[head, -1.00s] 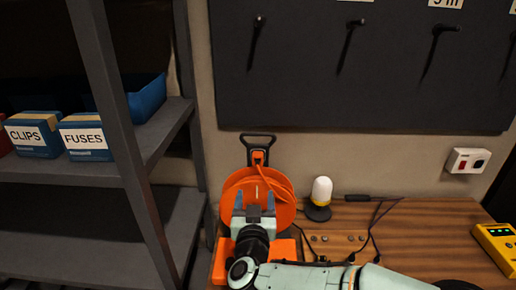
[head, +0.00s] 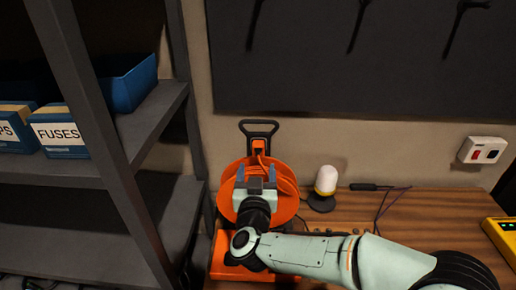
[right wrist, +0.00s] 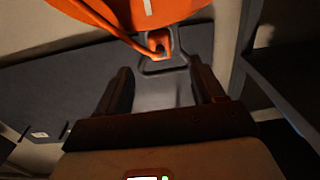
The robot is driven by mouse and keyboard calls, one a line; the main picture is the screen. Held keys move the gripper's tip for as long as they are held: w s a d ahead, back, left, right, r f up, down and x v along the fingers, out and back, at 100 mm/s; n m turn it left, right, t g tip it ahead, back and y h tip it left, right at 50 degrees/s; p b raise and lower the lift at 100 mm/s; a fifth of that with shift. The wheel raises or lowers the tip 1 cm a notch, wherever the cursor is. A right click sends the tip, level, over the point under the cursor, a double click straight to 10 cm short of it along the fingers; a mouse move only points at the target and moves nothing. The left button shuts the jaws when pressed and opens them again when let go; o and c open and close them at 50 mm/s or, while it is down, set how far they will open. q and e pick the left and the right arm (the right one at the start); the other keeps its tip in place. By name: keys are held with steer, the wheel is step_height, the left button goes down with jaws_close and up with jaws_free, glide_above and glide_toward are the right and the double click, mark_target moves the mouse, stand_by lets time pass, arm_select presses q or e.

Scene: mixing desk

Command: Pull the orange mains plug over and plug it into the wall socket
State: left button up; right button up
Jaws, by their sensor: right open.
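The orange cable reel (head: 285,172) stands on the desk against the wall, with a dark loop handle (head: 259,124) on top. A small orange piece (head: 259,147) sits at the base of this handle; it also shows in the right wrist view (right wrist: 160,40) with an orange cord beside it. I cannot tell for sure whether it is the mains plug. My right gripper (head: 256,176) is open and empty, in front of the reel and below the handle. Its fingers (right wrist: 163,88) point toward the handle. The wall socket (head: 484,150) is a white box with a red switch at the far right. My left gripper is out of view.
A white-topped lamp (head: 326,182) stands right of the reel, with a dark tool (head: 370,187) and thin cables behind it. A yellow meter (head: 500,236) lies at the right edge. A grey shelf (head: 150,130) with boxes closes off the left. My right arm crosses the front of the desk.

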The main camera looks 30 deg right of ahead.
mark_target(258, 153)
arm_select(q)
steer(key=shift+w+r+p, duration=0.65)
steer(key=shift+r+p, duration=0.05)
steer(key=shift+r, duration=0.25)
arm_select(e)
steer(key=shift+x, duration=4.4)
steer(key=shift+s, duration=0.1)
jaws_close()
steer(key=shift+s+a, duration=0.1)
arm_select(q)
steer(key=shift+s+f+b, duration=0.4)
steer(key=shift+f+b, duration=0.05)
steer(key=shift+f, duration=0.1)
arm_select(e)
steer(key=shift+v, duration=2.85)
